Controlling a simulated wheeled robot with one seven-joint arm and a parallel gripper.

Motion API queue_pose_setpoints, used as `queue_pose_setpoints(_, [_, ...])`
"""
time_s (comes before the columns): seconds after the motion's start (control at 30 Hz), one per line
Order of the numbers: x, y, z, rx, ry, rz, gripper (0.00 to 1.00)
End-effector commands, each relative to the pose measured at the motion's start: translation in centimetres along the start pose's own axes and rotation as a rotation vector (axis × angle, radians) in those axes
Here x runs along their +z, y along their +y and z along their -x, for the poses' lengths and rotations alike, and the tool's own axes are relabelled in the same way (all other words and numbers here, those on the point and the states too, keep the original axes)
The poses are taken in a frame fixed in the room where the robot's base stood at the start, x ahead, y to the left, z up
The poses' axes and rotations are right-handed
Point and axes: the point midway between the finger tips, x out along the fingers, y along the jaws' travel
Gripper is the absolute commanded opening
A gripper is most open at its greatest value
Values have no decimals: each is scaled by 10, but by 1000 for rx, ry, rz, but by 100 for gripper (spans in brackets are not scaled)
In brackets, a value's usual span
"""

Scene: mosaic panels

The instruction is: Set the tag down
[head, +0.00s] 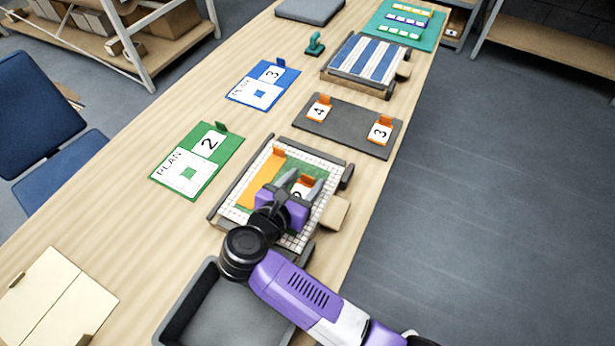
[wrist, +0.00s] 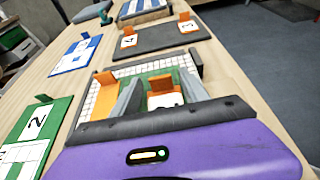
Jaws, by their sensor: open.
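A white tag with an orange tab (head: 304,181) and a partly hidden numeral is on the near mosaic panel (head: 322,211). It also shows in the wrist view (wrist: 162,84), between my fingers. My gripper (head: 303,180) is open over the panel, with one finger on each side of the tag. I cannot tell whether the fingers touch it. The panel has a white grid, green tiles and an orange strip (head: 262,178). Tags 4 (head: 319,110) and 3 (head: 380,131) stand on a dark grey board (head: 349,123) beyond the panel.
A green plan card 2 (head: 222,160) and a blue plan card 3 (head: 243,86) lie left of the panels. A blue-striped panel (head: 369,60) and a teal stamp (head: 315,44) are farther back. A grey tray (head: 209,275) is at the near edge.

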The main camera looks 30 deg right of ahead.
Motion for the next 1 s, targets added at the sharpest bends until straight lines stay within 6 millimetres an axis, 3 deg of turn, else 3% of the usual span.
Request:
queue_pose_setpoints(0.3, [-2,1,66,4,0,0,52])
queue_pose_setpoints(0.5, [-1,1,92,2,-1,1,52])
queue_pose_setpoints(0.87, [0,0,99,0,-1,0,52])
queue_pose_setpoints(1.0, [4,-14,90,-1,-47,35,52])
